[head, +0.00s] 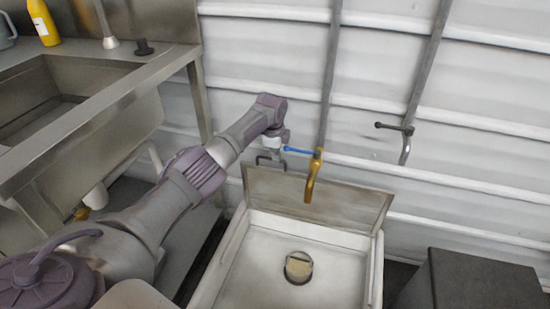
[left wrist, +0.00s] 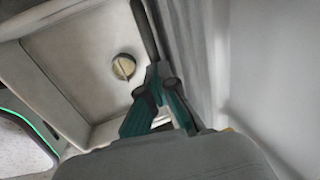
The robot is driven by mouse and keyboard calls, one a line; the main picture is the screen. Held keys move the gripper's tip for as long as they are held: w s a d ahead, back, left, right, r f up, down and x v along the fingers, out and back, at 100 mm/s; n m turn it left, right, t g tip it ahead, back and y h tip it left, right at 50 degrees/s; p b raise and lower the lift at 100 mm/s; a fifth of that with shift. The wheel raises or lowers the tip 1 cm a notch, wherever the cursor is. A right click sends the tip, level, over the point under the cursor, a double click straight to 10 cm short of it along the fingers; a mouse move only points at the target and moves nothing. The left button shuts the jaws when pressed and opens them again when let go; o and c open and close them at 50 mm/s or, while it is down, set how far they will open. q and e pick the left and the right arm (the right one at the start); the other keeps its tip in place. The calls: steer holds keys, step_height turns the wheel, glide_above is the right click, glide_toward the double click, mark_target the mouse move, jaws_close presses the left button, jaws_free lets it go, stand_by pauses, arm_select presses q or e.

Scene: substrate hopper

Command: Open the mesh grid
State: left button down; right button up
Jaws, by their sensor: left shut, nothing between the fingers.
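A flat grey-brown panel (head: 340,205), which I take to be the mesh grid, stands raised and tilted back along the rear edge of a white basin (head: 230,268). No mesh pattern can be made out on it. The basin is uncovered, and its round drain (head: 298,268) shows, also in the left wrist view (left wrist: 123,67). My left gripper (head: 274,158) is at the panel's upper left edge, small and partly hidden in the head view. In the left wrist view its teal and black fingers (left wrist: 155,95) are shut and empty, over the basin's side. Contact with the panel cannot be told.
A second grey tap (head: 405,145) is on the white wall to the right. A steel sink (head: 60,95) is at left, and a dark box (head: 470,283) at lower right.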

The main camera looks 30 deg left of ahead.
mark_target(277, 170)
arm_select(q)
steer(key=shift+s+d+f+g, duration=0.15)
steer(key=shift+s+f, duration=0.1)
steer(key=shift+f, duration=0.35)
steer(key=shift+s+d+f+g, duration=0.1)
steer(key=shift+s+f+g, duration=0.1)
steer(key=shift+f, duration=0.35)
arm_select(e)
steer(key=shift+w+a+r+t, duration=0.2)
steer(key=shift+w+r+t, duration=0.1)
steer(key=shift+w, duration=0.1)
arm_select(q)
steer(key=c, duration=1.8)
jaws_free()
steer(key=shift+c, duration=0.2)
arm_select(e)
steer(key=shift+f, duration=0.1)
arm_select(q)
steer(key=o, duration=0.6)
steer(key=shift+f, duration=0.1)
steer(key=shift+c, duration=0.2)
steer(key=shift+o, duration=0.4)
steer(key=shift+w+f, duration=0.35)
steer(key=shift+r, duration=0.1)
arm_select(e)
steer(key=shift+w+f, duration=0.1)
steer(key=shift+w, duration=0.15)
